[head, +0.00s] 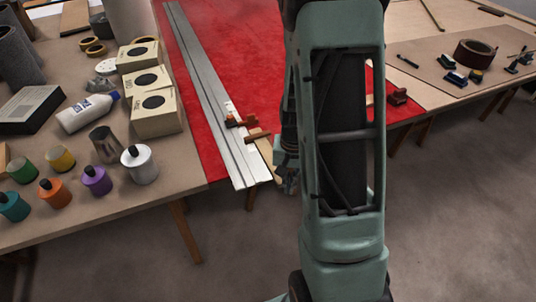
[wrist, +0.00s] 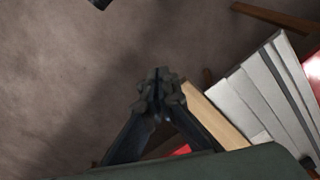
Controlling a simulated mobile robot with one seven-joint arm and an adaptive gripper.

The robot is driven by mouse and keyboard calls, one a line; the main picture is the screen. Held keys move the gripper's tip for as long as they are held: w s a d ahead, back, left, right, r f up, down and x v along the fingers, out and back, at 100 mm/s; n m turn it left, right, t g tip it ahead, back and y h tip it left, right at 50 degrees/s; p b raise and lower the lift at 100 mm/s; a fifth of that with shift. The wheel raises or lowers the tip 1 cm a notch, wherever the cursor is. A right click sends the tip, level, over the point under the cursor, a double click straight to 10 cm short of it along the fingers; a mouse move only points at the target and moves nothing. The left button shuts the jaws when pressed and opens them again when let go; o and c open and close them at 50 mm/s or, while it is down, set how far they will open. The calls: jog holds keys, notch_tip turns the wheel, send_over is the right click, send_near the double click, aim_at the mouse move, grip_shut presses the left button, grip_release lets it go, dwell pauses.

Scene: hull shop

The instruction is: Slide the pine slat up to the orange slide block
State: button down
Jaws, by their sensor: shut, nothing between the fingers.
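A silver metal rail (head: 207,85) runs lengthwise over the red table top (head: 262,60). Two small orange-brown pieces sit at its near part: a block on the rail (head: 240,122) and another at its right edge (head: 258,136). I cannot tell for sure which is the slide block. My gripper (head: 290,184) is by the slat's near end, partly hidden. In the wrist view my gripper (wrist: 160,82) is shut and empty, left of the slat.
Left of the rail are boxes (head: 154,103), a white bottle (head: 88,112) and several capped jars (head: 97,181). Bare floor (head: 240,255) lies in front of the table.

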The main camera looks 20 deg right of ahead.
jog(key=shift+w+a, duration=0.1)
jog(key=shift+w, duration=2)
jog(key=shift+s, duration=0.15)
notch_tip(320, 180, up, 9)
jog(key=s+p, duration=0.2)
jog(key=p, duration=0.4)
jog(key=shift+s+p, duration=0.3)
jog(key=shift+s, duration=0.1)
